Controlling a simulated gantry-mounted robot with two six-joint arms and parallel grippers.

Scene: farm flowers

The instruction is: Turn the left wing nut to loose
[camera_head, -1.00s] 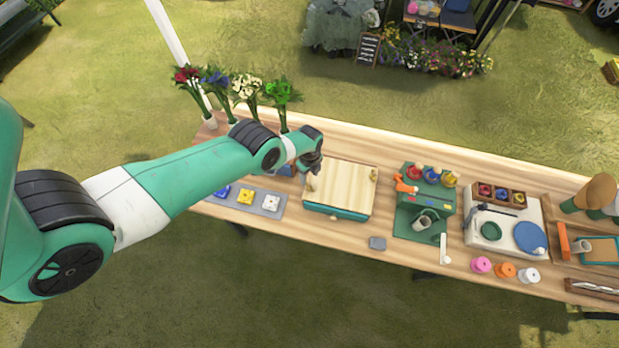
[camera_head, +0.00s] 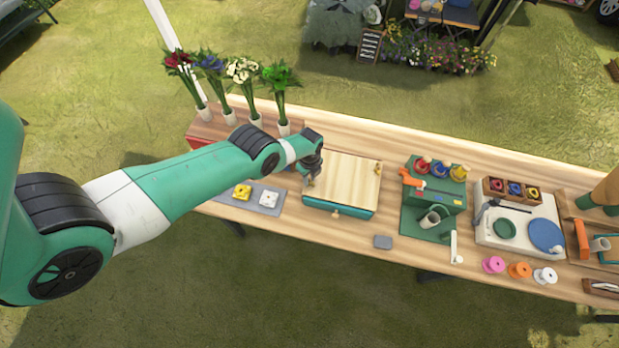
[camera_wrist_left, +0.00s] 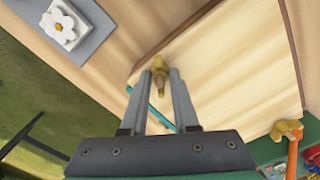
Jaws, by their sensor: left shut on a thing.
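The flower press is a pale wooden board (camera_head: 345,178) on a teal base, on the table. The left wing nut (camera_wrist_left: 159,83) is brass-coloured and sits at the board's edge on a threaded post. My left gripper (camera_head: 311,181) is over the press's left side. In the left wrist view its two fingers (camera_wrist_left: 160,77) stand on either side of the left wing nut and are shut on it. The right wing nut (camera_head: 377,169) is on the far side of the board; it also shows in the left wrist view (camera_wrist_left: 287,130). My right gripper is not in view.
A grey tray (camera_head: 225,200) with yellow and white flower blocks lies left of the press. Vases with flowers (camera_head: 283,128) stand behind my left arm. A green stand (camera_head: 435,195) with an orange handle is to the right.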

